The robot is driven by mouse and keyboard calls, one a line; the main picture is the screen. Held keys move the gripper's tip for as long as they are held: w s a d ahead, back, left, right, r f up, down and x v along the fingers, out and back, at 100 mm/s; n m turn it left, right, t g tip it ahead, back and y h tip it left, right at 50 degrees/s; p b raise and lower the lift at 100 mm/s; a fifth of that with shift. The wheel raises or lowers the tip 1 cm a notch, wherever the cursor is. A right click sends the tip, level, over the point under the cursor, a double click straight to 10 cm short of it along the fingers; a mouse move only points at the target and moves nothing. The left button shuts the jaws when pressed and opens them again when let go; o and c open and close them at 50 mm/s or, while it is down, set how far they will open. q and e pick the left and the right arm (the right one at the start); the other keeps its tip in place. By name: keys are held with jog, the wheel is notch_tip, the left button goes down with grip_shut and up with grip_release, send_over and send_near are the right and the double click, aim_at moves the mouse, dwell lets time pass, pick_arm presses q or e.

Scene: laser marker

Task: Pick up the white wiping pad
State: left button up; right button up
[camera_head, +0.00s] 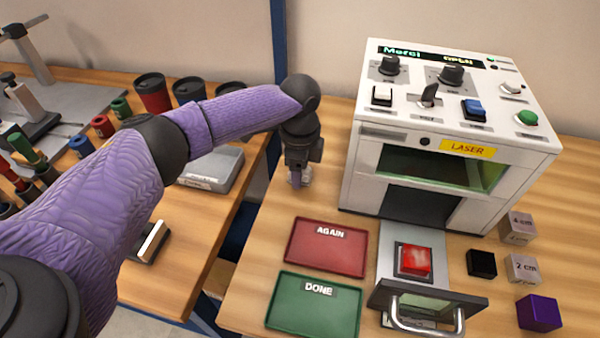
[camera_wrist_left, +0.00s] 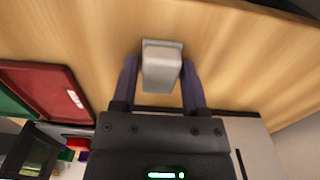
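The white wiping pad (camera_wrist_left: 161,68) looks like a pale grey-white block with a flat base, standing on the wooden table. In the head view only a small part of the pad (camera_head: 305,176) shows, left of the laser machine, mostly behind my gripper. My left gripper (camera_head: 297,180) points down over the pad. In the left wrist view its two purple fingers (camera_wrist_left: 160,85) stand open on either side of the pad, with slim gaps that seem to remain. My right gripper is in neither view.
The white laser machine (camera_head: 455,110) stands close to the right of my left gripper. A red AGAIN tray (camera_head: 300,263) and a green DONE tray (camera_head: 290,318) lie nearer. A red cube (camera_head: 415,260) sits before the machine. A second table with cups is at left, past a gap.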

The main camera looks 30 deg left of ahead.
pick_arm(q)
grip_shut()
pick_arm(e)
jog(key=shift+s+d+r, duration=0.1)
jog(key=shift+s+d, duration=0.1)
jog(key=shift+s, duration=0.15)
